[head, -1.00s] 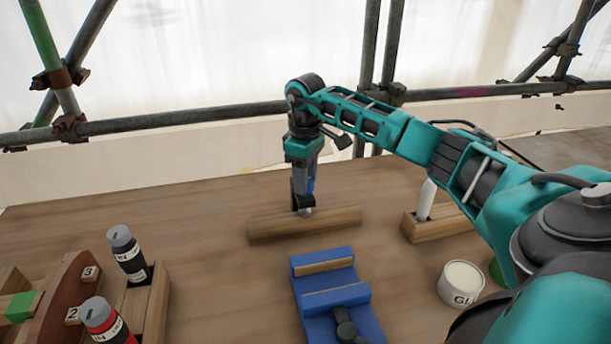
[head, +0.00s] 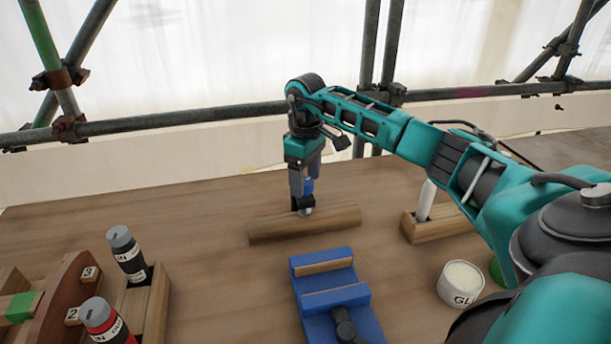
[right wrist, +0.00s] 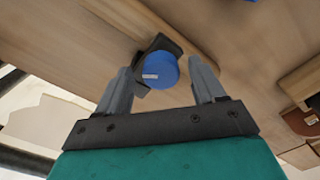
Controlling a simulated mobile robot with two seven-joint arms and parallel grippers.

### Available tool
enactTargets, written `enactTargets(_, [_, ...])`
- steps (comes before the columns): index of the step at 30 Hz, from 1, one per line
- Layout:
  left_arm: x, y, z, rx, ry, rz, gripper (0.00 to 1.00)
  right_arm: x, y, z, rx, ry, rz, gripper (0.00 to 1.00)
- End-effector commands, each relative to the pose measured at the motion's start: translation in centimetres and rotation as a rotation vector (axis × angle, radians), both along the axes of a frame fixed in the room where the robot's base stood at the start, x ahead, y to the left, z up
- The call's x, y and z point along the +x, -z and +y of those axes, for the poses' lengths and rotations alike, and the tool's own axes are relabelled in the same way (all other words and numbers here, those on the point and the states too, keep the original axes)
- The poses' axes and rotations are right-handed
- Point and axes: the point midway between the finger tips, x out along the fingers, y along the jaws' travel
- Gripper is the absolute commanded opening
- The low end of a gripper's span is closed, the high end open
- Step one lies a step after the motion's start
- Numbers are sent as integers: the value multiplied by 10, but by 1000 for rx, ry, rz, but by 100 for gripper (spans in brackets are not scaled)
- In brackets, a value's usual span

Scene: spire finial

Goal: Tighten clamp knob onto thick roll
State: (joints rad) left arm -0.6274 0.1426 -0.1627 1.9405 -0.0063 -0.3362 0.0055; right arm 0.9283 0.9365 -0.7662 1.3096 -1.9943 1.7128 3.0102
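A black clamp (head: 303,203) with a blue knob (head: 308,186) on top stands at a long wooden bar (head: 335,222) in the head view. The right wrist view shows the blue knob (right wrist: 160,70) from above, with the black clamp body (right wrist: 160,45) beneath it. My right gripper (head: 306,184) points down over the knob. In the right wrist view its fingers (right wrist: 163,80) are apart on either side of the knob, with a visible gap on the right. No thick roll can be made out clearly; whatever the clamp grips is hidden. My left gripper is out of view.
A blue vise (head: 336,297) lies in front of the bar. At right are a white rod (head: 426,200) in a wooden block (head: 445,222) and a glue can (head: 461,283). Bottles (head: 127,254) stand in a wooden rack at left. Scaffold pipes (head: 180,118) run behind the table.

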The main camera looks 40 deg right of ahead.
Motion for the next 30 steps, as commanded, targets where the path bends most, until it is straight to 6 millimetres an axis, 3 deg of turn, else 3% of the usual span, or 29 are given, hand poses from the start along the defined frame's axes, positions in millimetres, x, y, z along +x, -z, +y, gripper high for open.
enactTargets(7, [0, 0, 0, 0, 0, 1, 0, 0, -1, 1, 1, -2, 0, 69])
enactTargets(11, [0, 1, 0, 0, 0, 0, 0, 1, -12, 1, 2, -2, -2, 69])
enactTargets(24, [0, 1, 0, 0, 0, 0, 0, 1, -106, 0, 0, -1, -4, 69])
enactTargets(30, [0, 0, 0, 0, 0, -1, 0, 0, -125, 0, 0, -9, -1, 69])
